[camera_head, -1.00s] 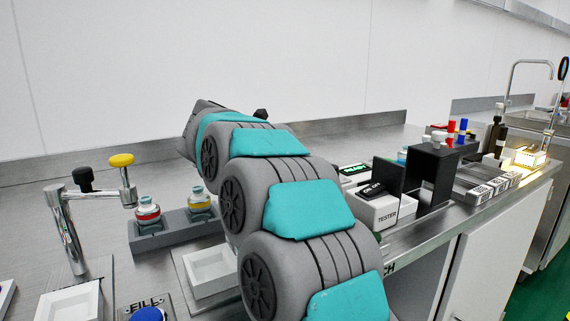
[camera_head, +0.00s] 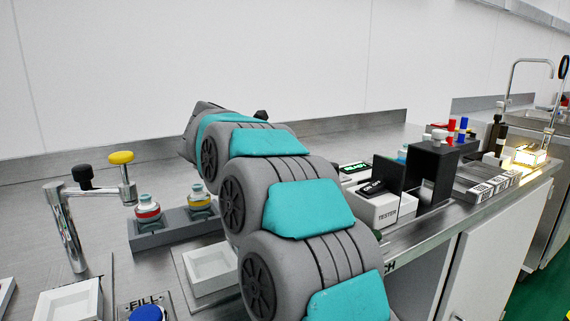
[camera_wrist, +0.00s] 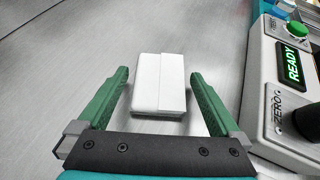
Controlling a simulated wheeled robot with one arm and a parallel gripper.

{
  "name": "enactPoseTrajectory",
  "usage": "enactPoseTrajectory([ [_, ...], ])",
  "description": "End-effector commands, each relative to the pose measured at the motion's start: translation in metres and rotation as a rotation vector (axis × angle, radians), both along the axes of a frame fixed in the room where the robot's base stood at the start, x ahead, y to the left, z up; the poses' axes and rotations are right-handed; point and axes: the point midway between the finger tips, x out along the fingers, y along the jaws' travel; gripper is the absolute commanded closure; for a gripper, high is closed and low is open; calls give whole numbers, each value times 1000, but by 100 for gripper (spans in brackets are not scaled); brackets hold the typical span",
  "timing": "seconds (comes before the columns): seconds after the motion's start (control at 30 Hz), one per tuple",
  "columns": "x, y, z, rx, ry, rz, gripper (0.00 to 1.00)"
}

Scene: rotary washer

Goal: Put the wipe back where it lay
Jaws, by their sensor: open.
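The wipe (camera_wrist: 159,84) is a folded white pad, lying on the steel counter in the wrist view. My gripper (camera_wrist: 160,76) is open, with one green finger to the left of the wipe and the other to the right. Gaps show between the wipe and both fingers, so neither appears to touch it. In the head view my arm covers the wipe and the gripper.
To the right in the wrist view stands a device with a READY display (camera_wrist: 292,65) and a green button (camera_wrist: 298,29). In the head view a TESTER box (camera_head: 378,208), a black stand (camera_head: 432,168) and a bottle holder (camera_head: 178,226) stand along the counter. The counter behind my arm is clear.

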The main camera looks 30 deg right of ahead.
Motion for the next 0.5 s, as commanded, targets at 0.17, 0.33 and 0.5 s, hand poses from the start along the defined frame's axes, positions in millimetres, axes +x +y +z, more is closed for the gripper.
enactPoseTrajectory([
  [0.17, -2, 11, 8, 0, -3, 3, 0],
  [0.33, -10, 33, 21, 0, -4, 3, 0],
  [0.5, -18, 52, 32, 0, -3, 1, 0],
])
